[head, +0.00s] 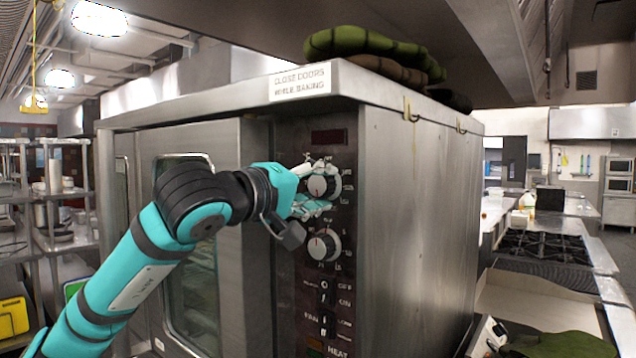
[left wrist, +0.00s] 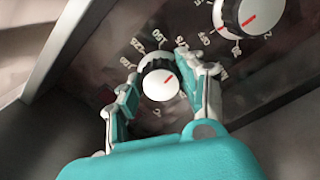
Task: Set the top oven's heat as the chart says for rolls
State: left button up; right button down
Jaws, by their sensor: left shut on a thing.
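The oven's dark control panel (head: 300,262) faces me, with an upper dial knob (head: 322,184) and a lower dial knob (head: 323,246). My left gripper (head: 308,190) is shut on the upper knob, its fingers on either side of it. In the left wrist view, the left gripper (left wrist: 160,68) straddles that white-faced knob (left wrist: 160,86). Its red mark points up and to the right in that picture. Printed numbers ring it, partly hidden by the fingers. The other knob (left wrist: 240,16) sits at the upper right there. No chart is in view. My right gripper is not in view.
A "close doors while baking" sign (head: 300,82) is on the oven's top edge. Green folded cloths or mitts (head: 365,42) lie on top. The glazed oven door (head: 190,290) is left of the panel. A gas hob (head: 540,247) and counter stand at right.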

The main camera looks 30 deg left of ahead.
pick_arm(q)
jog(key=m+p, duration=0.1)
jog(key=m, duration=0.5)
jog(key=shift+f, duration=0.2)
jog(key=m+p, duration=0.2)
jog(key=m, duration=0.4)
jog(key=shift+a+f, duration=0.1)
jog(key=shift+m, duration=0.3)
jog(key=o, duration=1.2)
jog(key=shift+s+a, duration=0.15)
jog(key=shift+s, duration=1.85)
jog(key=shift+s+a, duration=0.2)
jog(key=shift+s, duration=1.75)
jog(key=shift+s+a, duration=0.15)
jog(key=shift+s, duration=1.85)
